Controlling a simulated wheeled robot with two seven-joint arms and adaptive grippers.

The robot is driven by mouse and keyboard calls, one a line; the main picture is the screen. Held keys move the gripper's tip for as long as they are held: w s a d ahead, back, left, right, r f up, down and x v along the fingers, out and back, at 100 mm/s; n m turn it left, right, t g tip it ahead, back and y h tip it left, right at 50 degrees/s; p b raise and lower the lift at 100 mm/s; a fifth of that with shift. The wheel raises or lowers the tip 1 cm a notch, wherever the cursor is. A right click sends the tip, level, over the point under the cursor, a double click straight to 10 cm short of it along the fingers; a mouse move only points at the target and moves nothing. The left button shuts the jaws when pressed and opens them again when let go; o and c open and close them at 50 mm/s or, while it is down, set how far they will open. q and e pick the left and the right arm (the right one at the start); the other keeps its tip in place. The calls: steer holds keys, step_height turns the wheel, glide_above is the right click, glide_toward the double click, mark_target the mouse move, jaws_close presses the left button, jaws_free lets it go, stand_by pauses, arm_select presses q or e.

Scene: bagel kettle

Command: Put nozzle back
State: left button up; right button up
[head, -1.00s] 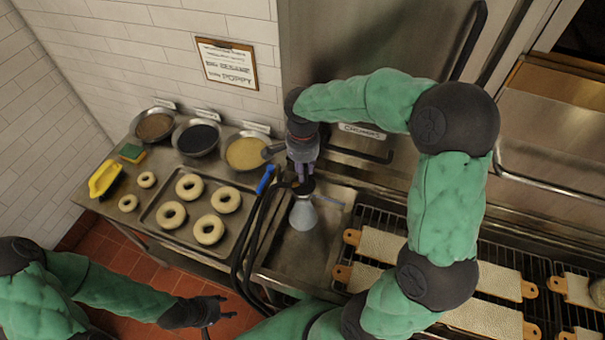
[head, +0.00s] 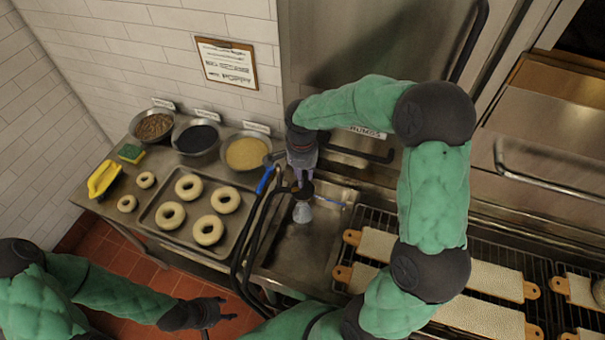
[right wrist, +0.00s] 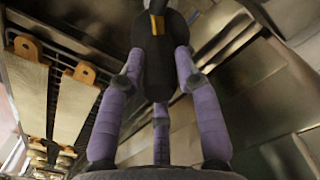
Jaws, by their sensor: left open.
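The dark nozzle (head: 302,190), on a black hose (head: 250,235), is in my right gripper (head: 303,178) over the steel sink. In the right wrist view the purple fingers of my right gripper (right wrist: 157,85) close around the nozzle's black body (right wrist: 158,50). A pale cone (head: 302,212) shows just under the nozzle; I cannot tell if it is water or part of the head. A blue piece (head: 265,180) sits by the hose, left of the gripper. My left gripper (head: 215,310) is open and empty above the floor at the lower left.
A tray (head: 150,215) of bagels is left of the sink (head: 290,262). Bowls of toppings (head: 246,153) stand by the wall. Boards (head: 490,275) lie on a rack at right. A clipboard (head: 228,65) hangs on the wall. The sink basin has free room.

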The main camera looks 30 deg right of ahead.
steer(key=shift+o, duration=0.7)
steer(key=shift+r, duration=0.25)
steer(key=r, duration=0.3)
steer(key=r+p, duration=0.1)
steer(key=r, duration=0.6)
steer(key=shift+s+a+r, duration=0.2)
steer(key=shift+s+a, duration=0.1)
steer(key=shift+s, duration=0.05)
steer(key=shift+p, duration=0.3)
steer(key=shift+c, duration=0.3)
